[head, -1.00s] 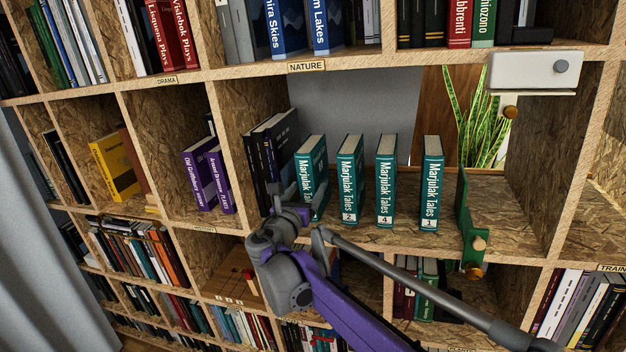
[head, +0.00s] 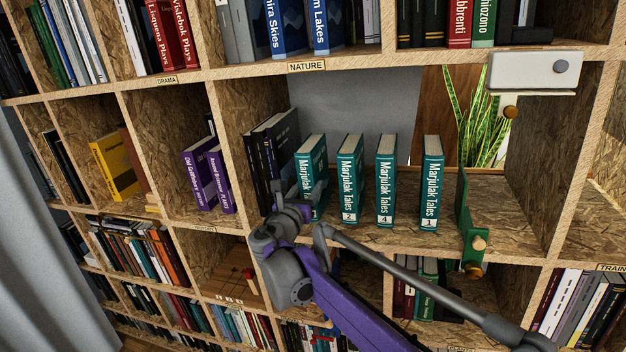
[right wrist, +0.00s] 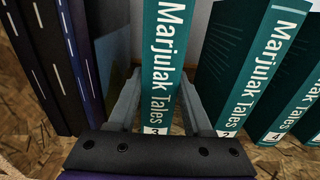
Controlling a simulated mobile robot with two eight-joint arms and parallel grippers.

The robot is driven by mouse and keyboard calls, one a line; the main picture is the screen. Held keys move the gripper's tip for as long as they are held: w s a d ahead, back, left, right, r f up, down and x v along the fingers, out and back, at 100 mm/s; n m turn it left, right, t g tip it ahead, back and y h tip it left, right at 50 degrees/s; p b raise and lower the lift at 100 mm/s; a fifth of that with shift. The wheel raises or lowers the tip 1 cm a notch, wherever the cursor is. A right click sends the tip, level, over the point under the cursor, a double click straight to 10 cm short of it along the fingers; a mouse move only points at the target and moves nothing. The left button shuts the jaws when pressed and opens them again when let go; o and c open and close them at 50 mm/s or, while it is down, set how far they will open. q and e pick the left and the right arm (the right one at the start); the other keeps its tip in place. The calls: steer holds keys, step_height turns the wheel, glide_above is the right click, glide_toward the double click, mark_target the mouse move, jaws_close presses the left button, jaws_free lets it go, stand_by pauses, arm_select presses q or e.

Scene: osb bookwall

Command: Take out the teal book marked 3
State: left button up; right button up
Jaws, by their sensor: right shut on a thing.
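The teal book marked 3 (head: 313,160) stands upright on the middle shelf, leftmost of the Marjulak Tales books. In the right wrist view the book (right wrist: 163,60) shows its spine and the number 3 low down. My right gripper (head: 306,196) is at its lower part, shut on it, with one finger on each side of the spine. In the right wrist view the gripper (right wrist: 158,110) has its fingers around the book, the right one between books 3 and 2. My left gripper is not in view.
Teal books marked 2 (head: 350,180), 4 (head: 386,182) and 1 (head: 432,185) stand apart to the right. Dark books (head: 270,155) stand close on the left. A green bookend-like plate (head: 464,215) stands further right. Bare shelf shows between the books.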

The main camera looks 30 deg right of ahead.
jaws_close()
steer(key=shift+s+a, duration=0.1)
steer(key=shift+v, duration=1.5)
steer(key=o, duration=1.2)
jaws_free()
steer(key=shift+c, duration=0.5)
steer(key=shift+x, duration=1.05)
